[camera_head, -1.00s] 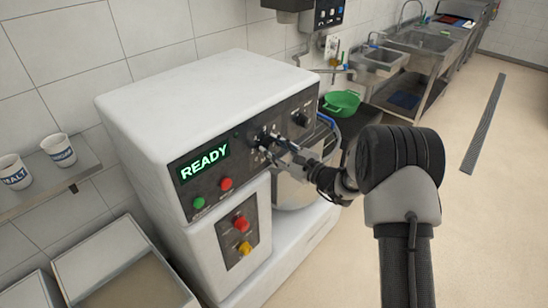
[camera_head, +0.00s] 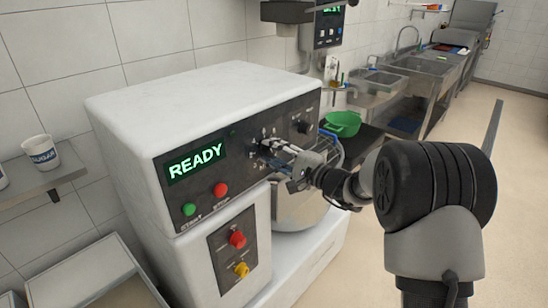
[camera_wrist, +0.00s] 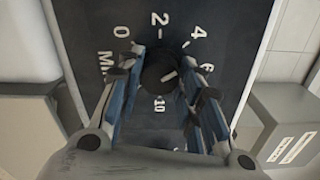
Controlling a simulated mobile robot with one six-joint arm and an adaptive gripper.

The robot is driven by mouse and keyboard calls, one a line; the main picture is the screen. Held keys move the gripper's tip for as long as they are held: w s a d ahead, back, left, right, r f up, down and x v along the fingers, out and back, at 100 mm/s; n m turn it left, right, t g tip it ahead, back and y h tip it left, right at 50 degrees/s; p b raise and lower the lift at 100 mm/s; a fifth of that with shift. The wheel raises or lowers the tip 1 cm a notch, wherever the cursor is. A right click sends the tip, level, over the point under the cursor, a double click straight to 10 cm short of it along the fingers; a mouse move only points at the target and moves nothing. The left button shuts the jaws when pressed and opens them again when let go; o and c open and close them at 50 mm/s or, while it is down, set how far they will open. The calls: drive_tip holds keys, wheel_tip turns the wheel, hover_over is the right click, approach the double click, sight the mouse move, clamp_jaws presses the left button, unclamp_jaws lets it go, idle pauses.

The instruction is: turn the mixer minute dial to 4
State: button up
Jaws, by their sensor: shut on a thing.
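The mixer (camera_head: 185,105) is a white machine with a dark control panel and a lit READY display. In the wrist view its minute dial (camera_wrist: 163,70) is a round black knob with a short white mark, ringed by printed numbers including 0, 2, 4, 6 and 10. The mark slants up and right, toward the 4 and 6 side; its exact reading is unclear. My gripper (camera_wrist: 160,72) is shut on the dial, one finger on each side. In the head view my gripper (camera_head: 268,150) reaches the panel from the right and hides most of the dial.
A second black knob (camera_head: 304,127) sits right of my gripper. A green button (camera_head: 189,209) and red button (camera_head: 220,189) are below the display. The metal bowl (camera_head: 300,205) is beneath my wrist. A sugar cup (camera_head: 41,152) stands on the left shelf; open floor lies right.

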drive_tip(key=shift+n, duration=1.2)
drive_tip(key=o, duration=1.1)
drive_tip(key=shift+d, duration=0.1)
drive_tip(key=v, duration=1.2)
drive_tip(key=shift+s, duration=0.1)
